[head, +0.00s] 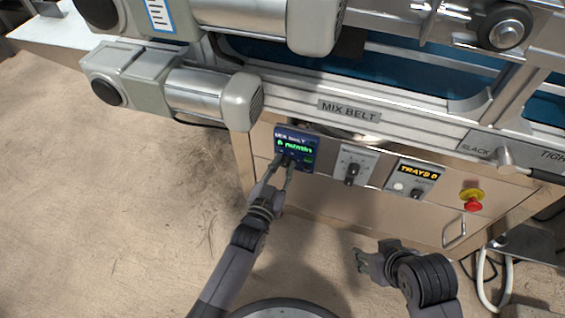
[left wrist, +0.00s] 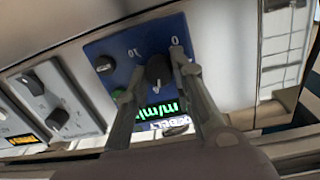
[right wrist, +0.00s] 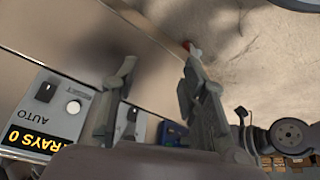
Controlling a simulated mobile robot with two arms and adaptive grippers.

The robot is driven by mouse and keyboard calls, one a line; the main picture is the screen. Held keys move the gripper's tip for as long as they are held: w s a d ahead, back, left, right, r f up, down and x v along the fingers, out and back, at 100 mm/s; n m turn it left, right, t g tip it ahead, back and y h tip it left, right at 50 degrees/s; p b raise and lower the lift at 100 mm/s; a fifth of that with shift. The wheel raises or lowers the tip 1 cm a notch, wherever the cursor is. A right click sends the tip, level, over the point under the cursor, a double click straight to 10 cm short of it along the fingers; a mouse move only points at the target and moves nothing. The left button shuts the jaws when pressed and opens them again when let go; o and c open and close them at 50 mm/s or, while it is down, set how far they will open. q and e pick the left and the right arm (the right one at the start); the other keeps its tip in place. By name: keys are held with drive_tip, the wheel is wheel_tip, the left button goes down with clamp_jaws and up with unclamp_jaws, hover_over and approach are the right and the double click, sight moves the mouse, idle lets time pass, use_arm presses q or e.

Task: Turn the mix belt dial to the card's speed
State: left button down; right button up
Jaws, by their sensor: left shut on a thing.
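The mix belt panel (head: 309,163) is a blue plate on the cabinet front, with a lit screen (head: 292,143) in green digits ending in m/min; the number is too blurred to read surely. The black dial (left wrist: 157,72) sits on this plate between the marks 0 and 10. My left gripper (head: 280,163) is shut on the dial, one finger on each side, also in the left wrist view (left wrist: 152,77). A white, blue-edged card (head: 159,15) is at the top left; its writing is unreadable. My right gripper (head: 362,262) is open and empty, away from the panel.
Right of the blue panel are a grey knob panel (head: 354,167), a panel with a yellow TRAYS display (head: 419,171) and a red emergency button (head: 472,201). The MIX BELT conveyor frame (head: 290,113) and motor (head: 205,93) overhang above. The floor in front is clear.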

use_arm(q)
drive_tip(key=shift+m+p, duration=0.3)
drive_tip(key=shift+m, duration=0.7)
use_arm(e)
drive_tip(key=s, duration=0.1)
drive_tip(key=s+g, duration=0.1)
drive_tip(key=s, duration=0.1)
drive_tip(key=shift+d+r, duration=0.1)
drive_tip(key=shift+d, duration=0.3)
use_arm(q)
drive_tip(key=c, duration=1.4)
unclamp_jaws()
drive_tip(key=shift+o, duration=0.2)
drive_tip(key=shift+s, duration=0.1)
use_arm(e)
drive_tip(key=shift+r, duration=0.1)
use_arm(q)
drive_tip(key=shift+s+a, duration=0.1)
drive_tip(key=shift+s, duration=0.2)
drive_tip(key=v, duration=1.1)
